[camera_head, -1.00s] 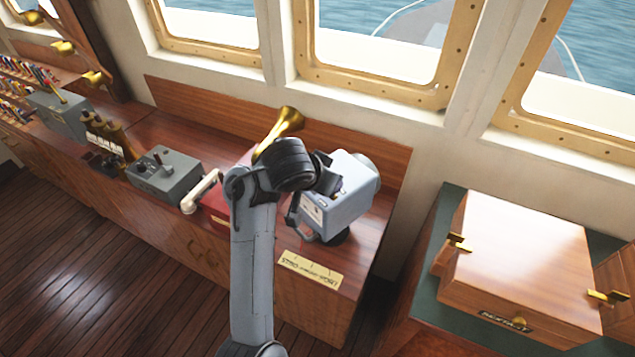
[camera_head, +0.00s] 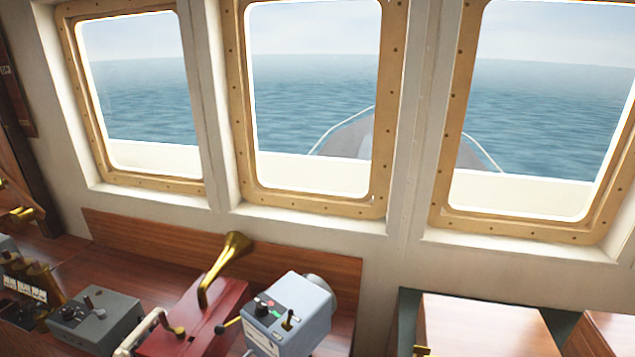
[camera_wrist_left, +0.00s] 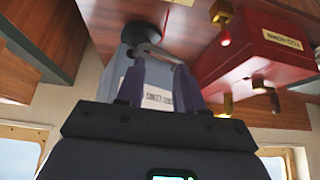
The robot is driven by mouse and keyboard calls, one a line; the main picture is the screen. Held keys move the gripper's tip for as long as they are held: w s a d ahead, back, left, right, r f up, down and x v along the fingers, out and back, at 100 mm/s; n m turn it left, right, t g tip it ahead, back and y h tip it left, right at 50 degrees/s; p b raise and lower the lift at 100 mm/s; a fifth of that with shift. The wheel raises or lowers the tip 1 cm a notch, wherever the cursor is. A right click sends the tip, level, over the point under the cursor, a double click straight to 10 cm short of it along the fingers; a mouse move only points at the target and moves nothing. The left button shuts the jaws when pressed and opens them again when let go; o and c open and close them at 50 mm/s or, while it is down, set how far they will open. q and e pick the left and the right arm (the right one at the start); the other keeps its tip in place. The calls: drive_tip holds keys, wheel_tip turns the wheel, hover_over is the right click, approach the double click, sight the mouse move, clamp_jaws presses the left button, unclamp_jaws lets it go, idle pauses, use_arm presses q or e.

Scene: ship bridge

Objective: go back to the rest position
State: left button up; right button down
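In the left wrist view, which is turned upside down, my left gripper (camera_wrist_left: 158,88) has its two dark fingers apart. The light blue-grey control box (camera_wrist_left: 158,75), with a white label and a curved grey handle (camera_wrist_left: 155,50), shows beyond and between the fingers. The fingers look open, with nothing seen clamped between them. In the head view neither arm nor gripper shows. There the blue-grey box (camera_head: 290,313) stands on the wooden console, with knobs and a small lever on its top.
A red box (camera_head: 195,312) with a brass horn-like piece (camera_head: 224,262) stands left of the blue-grey box; it also shows in the wrist view (camera_wrist_left: 250,60). A grey lever box (camera_head: 96,322) is further left. A wooden case (camera_head: 485,328) is at right, below the windows.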

use_arm(q)
drive_tip(key=s+a+f, duration=0.2)
drive_tip(key=s+f, duration=0.1)
drive_tip(key=s, duration=0.6)
drive_tip(key=s+a+f+g, duration=0.1)
drive_tip(key=s+f, duration=0.3)
drive_tip(key=s, duration=0.6)
drive_tip(key=s+a+f+g+y, duration=0.1)
drive_tip(key=s+a+f, duration=0.1)
drive_tip(key=s, duration=0.7)
drive_tip(key=shift+s+a+f+n, duration=0.3)
drive_tip(key=shift+a+f, duration=0.1)
drive_tip(key=shift+f, duration=0.5)
drive_tip(key=shift+w, duration=0.1)
